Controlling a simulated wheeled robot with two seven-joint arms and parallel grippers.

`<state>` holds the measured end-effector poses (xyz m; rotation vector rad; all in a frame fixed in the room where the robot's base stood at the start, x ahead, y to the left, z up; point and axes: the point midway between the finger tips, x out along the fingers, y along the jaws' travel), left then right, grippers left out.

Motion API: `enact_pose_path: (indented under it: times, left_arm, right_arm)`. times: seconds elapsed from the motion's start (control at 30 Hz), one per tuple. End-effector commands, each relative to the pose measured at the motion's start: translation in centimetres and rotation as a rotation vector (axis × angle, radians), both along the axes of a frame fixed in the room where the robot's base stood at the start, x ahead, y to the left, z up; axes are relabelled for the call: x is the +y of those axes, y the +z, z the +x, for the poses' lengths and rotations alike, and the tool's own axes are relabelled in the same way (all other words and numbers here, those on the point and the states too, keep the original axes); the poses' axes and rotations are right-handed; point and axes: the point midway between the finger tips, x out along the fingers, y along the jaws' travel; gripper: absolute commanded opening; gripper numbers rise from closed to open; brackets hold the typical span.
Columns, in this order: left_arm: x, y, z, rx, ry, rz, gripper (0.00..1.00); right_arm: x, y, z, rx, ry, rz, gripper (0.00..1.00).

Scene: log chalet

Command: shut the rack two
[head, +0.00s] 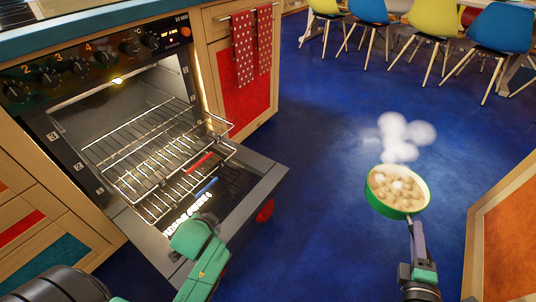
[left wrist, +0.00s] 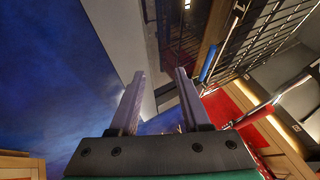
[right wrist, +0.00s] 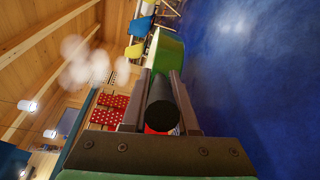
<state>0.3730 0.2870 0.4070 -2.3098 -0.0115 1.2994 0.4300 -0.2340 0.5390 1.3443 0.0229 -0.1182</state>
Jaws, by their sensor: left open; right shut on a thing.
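The oven stands open at the left of the head view, with its side wall marked 3, 2 and 1. Wire racks (head: 130,150) stick out over the lowered door (head: 255,190). One front carries a red bar (head: 199,163), and a blue bar (head: 207,186) lies lower. Which rack is number two is hard to tell. The left wrist view shows the blue bar (left wrist: 211,63) and the red bar (left wrist: 252,116). My left gripper (left wrist: 158,95) is open and empty beside the door; its arm hides part of the door. My right gripper (right wrist: 160,90) is shut on the handle of a green pan (head: 397,191).
The pan holds round food and steams, held over the blue floor (head: 320,150) well right of the door. A spotted red towel (head: 252,50) hangs on a cabinet beside the oven. An orange-fronted cabinet (head: 510,230) stands at right. Chairs (head: 435,17) stand at the back.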

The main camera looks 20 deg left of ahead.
Motion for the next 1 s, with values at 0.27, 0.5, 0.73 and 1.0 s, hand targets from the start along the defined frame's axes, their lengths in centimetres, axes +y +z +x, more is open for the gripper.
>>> enact_pose_path:
  times: [0.27, 0.5, 0.73, 1.0]
  left_arm:
    - [5.3, 4.3, 5.1, -0.316, -0.164, 0.506, 0.47]
    - [5.9, 8.5, 6.2, -0.422, -0.265, 0.813, 0.47]
    - [6.4, 9.3, 7.5, -0.437, -0.283, 0.863, 0.47]
    - [9.1, 8.3, 12.5, -0.435, -0.281, 0.862, 0.47]
  right_arm:
    - [-9.4, -7.1, 6.3, -0.015, -0.137, -0.003, 0.0]
    - [-15.0, -8.0, 9.0, -0.013, -0.225, -0.002, 0.0]
    - [-15.8, -8.0, 9.3, -0.011, -0.239, 0.0, 0.0]
    - [-15.8, -9.3, 9.3, -0.01, -0.238, -0.001, 0.0]
